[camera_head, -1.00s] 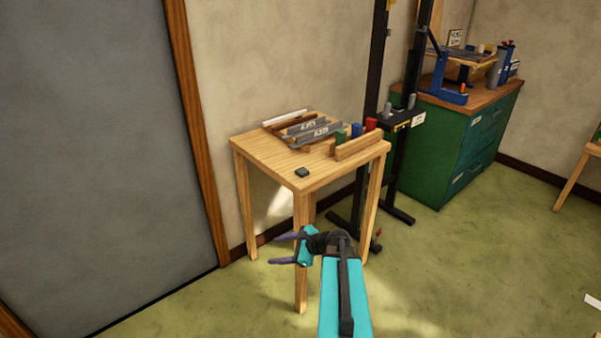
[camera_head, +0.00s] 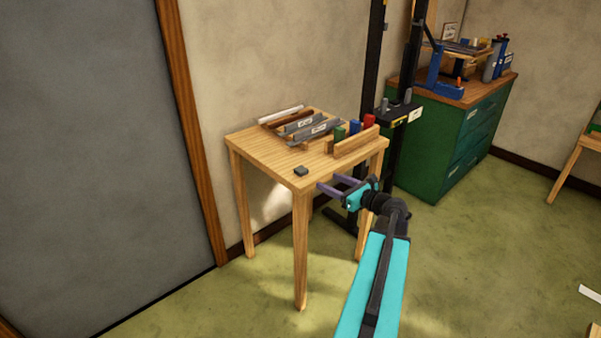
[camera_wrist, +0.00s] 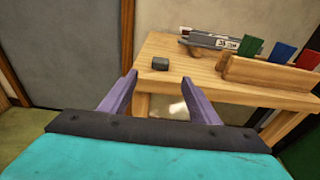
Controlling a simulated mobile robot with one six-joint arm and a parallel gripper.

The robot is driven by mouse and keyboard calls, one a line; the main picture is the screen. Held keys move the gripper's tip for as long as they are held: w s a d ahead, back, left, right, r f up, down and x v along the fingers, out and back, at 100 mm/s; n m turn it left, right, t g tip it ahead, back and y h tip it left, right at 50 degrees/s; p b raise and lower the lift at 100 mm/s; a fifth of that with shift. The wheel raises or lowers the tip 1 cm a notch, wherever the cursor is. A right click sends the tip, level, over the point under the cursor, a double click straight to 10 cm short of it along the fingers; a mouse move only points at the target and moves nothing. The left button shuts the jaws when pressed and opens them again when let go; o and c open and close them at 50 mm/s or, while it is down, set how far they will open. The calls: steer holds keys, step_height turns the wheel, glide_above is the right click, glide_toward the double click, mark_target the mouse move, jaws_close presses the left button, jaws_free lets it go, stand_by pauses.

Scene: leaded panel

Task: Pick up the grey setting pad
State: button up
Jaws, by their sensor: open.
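The grey setting pad (camera_head: 300,171) is a small dark grey block lying on the wooden table (camera_head: 262,150), close to its front corner. In the wrist view the pad (camera_wrist: 160,63) lies near the table's front edge, ahead of and between my fingers. My gripper (camera_head: 327,184) has two purple fingers, open and empty, and appears in front of the table, to the right of the pad in the head view. In the wrist view my gripper (camera_wrist: 160,93) shows its fingers spread wide, apart from the pad. Nothing hides the pad.
A wooden rack (camera_head: 356,141) with green, blue and red pieces stands on the table's right side. Grey and brown strips (camera_head: 300,125) lie at the back. A black stand (camera_head: 398,112) and a green cabinet (camera_head: 450,135) are to the right. The tabletop around the pad is clear.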

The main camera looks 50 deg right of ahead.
steer(key=shift+w+d, duration=0.1)
steer(key=p, duration=0.1)
glide_toward(305, 172)
steer(key=w, duration=0.3)
steer(key=shift+w+d+r, duration=0.1)
steer(key=shift+d, duration=0.05)
steer(key=shift+w, duration=0.6)
steer(key=shift+w+d+f+p, duration=0.1)
steer(key=shift+w+f+p, duration=0.2)
steer(key=shift+w, duration=0.55)
steer(key=shift+w+d+f+p, duration=0.15)
steer(key=shift+w+p, duration=0.2)
steer(key=shift+w, duration=0.5)
steer(key=shift+w+a+f+p, duration=0.1)
steer(key=shift+w+f+p, duration=0.2)
steer(key=shift+w, duration=0.55)
steer(key=c, duration=1.1)
steer(key=shift+c, duration=0.2)
